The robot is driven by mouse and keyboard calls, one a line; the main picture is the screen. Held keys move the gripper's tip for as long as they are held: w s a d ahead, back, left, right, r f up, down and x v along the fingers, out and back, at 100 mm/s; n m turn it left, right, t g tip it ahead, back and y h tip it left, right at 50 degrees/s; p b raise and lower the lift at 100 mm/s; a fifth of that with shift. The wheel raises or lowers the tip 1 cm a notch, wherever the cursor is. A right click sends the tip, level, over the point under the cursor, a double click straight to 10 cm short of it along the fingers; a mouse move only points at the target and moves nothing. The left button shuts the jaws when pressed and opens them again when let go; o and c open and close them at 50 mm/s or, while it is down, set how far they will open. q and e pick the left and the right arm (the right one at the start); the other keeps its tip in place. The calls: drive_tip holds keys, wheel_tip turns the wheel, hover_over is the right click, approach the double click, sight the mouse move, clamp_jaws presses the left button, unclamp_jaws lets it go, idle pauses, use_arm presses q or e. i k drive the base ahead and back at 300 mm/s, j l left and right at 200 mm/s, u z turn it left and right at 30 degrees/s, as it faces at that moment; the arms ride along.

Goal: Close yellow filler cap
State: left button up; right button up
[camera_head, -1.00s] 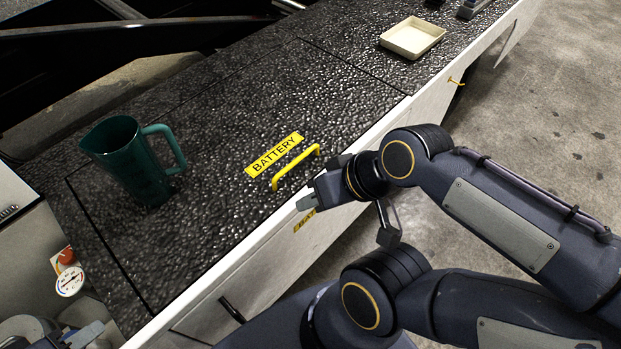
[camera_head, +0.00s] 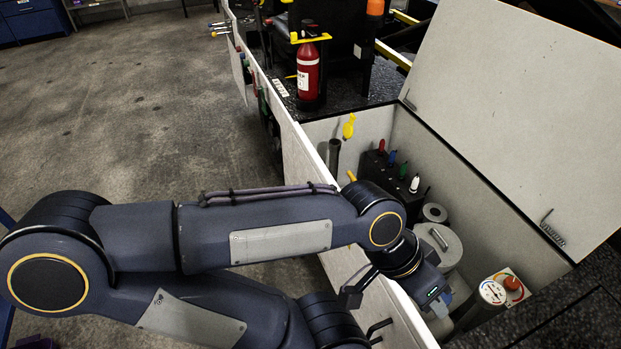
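A yellow cap-like piece (camera_head: 348,127) stands raised above a dark upright pipe (camera_head: 333,157) at the far left of the open compartment. I take it to be the yellow filler cap; it is small, and I cannot tell how it is hinged. My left gripper (camera_head: 441,303) is low over the near end of the compartment, well apart from the yellow piece, beside a grey round canister (camera_head: 438,246). Its fingertips are small and partly hidden, so I cannot tell whether they are open or shut. My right gripper is not in view.
A big grey lid (camera_head: 510,110) stands open at the right. A black block (camera_head: 388,178) with coloured levers, a gauge (camera_head: 492,292) and a red knob (camera_head: 512,283) are in the compartment area. A red extinguisher (camera_head: 308,72) stands behind. The floor at left is clear.

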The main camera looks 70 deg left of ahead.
sight(347, 129)
drive_tip(key=u, duration=0.4)
drive_tip(key=k+u, duration=0.1)
drive_tip(key=u, duration=0.3)
drive_tip(key=j+u, duration=0.1)
drive_tip(key=u, duration=0.3)
drive_tip(key=k+u, duration=0.1)
drive_tip(key=u, duration=0.3)
drive_tip(key=j+u, duration=0.15)
drive_tip(key=u, duration=0.25)
drive_tip(key=i+j+u, duration=0.3)
drive_tip(key=u, duration=0.15)
drive_tip(key=i+j+u, duration=0.25)
drive_tip(key=i+u, duration=0.2)
drive_tip(key=k, duration=0.05)
